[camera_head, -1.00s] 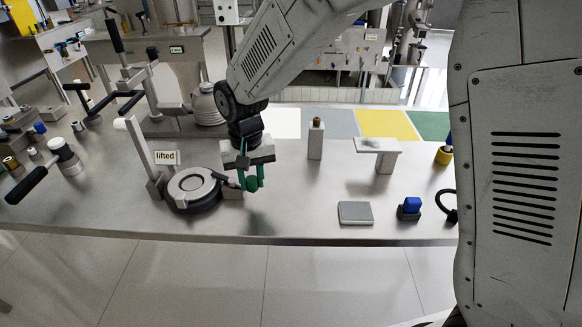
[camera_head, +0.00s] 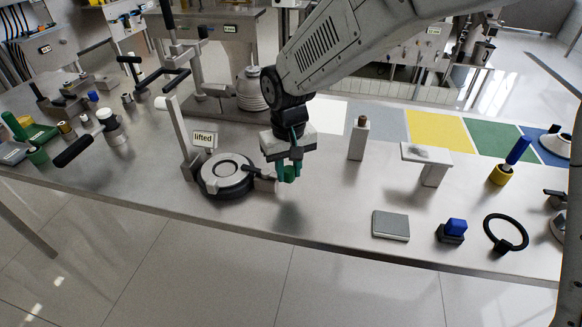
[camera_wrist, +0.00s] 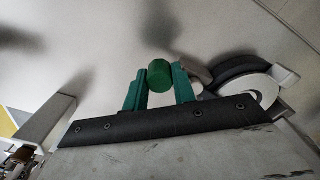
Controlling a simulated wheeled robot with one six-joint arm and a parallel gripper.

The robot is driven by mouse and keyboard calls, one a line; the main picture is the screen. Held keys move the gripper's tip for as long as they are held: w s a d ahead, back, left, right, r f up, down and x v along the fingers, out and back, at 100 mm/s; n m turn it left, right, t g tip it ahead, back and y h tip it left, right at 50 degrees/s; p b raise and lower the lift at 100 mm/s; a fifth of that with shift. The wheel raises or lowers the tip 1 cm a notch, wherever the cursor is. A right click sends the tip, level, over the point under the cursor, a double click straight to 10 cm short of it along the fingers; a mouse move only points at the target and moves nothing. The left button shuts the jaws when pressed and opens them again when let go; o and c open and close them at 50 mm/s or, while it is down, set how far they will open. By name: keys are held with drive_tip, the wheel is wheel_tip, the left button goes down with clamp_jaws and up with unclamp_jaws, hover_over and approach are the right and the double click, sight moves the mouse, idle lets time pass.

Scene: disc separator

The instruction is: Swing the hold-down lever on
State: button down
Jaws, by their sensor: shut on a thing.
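The disc separator (camera_head: 212,190) is a dark round body with a pale disc on top, near the table's front edge. A dark arm reaches from the disc's right side to a small block (camera_head: 265,184). My gripper (camera_head: 288,172) is just right of this block, low over the table. In the wrist view its teal fingers (camera_wrist: 158,92) are shut on a green cylinder (camera_wrist: 158,72). What the cylinder is fixed to is hidden.
A grey post (camera_head: 358,142) and a small raised stand (camera_head: 427,155) are right of my gripper. A flat grey block (camera_head: 391,225), a blue-topped piece (camera_head: 453,230) and a black ring (camera_head: 505,234) lie nearer the front edge. The table front between separator and grey block is clear.

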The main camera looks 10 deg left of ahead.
sight(289, 169)
drive_tip(key=shift+r, duration=0.1)
drive_tip(key=c, duration=1.1)
unclamp_jaws()
drive_tip(key=shift+c, duration=0.2)
wheel_tip(289, 169, up, 8)
drive_tip(key=shift+f, duration=0.1)
drive_tip(key=s+d+r+m, duration=0.2)
drive_tip(key=s+d, duration=0.5)
drive_tip(key=d, duration=0.5)
drive_tip(key=s+d+r+m+t, duration=0.1)
drive_tip(key=s+d+r+m, duration=0.1)
drive_tip(key=s+d, duration=0.5)
drive_tip(key=s+d+r+m, duration=0.2)
drive_tip(key=s+d, duration=0.6)
drive_tip(key=d, duration=1)
drive_tip(key=shift+d+r+m, duration=0.15)
drive_tip(key=shift+r+m, duration=0.25)
drive_tip(key=shift+r, duration=0.5)
